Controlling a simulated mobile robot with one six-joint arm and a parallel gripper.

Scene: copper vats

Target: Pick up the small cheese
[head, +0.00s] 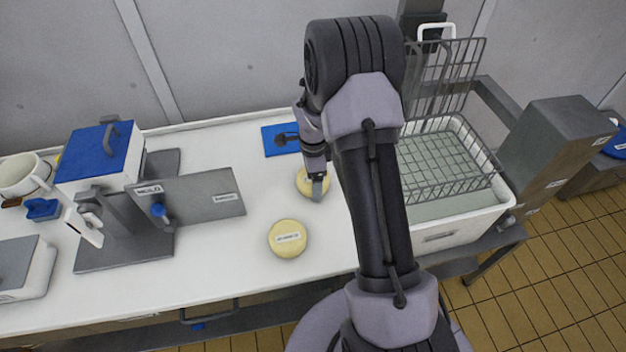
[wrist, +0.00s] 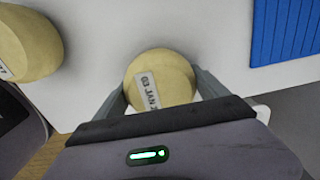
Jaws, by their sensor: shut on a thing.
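Two round pale yellow cheeses with white labels are on the white table. The smaller cheese (wrist: 160,78) is between my gripper's (wrist: 160,95) fingers in the wrist view, its label reading "03 JAN". In the head view this cheese (head: 304,183) is partly hidden by my gripper (head: 316,190). My gripper is shut on it, one finger on each side. The other, larger cheese (head: 287,239) lies nearer the table's front edge, apart from my gripper; it also shows at the left of the wrist view (wrist: 28,42).
A blue ribbed mat (head: 282,140) lies behind the held cheese. At left stand a grey device with a blue top (head: 100,150) and a grey plate (head: 205,196). A white basin with a wire basket (head: 490,208) is at right. Table between the plate and cheeses is clear.

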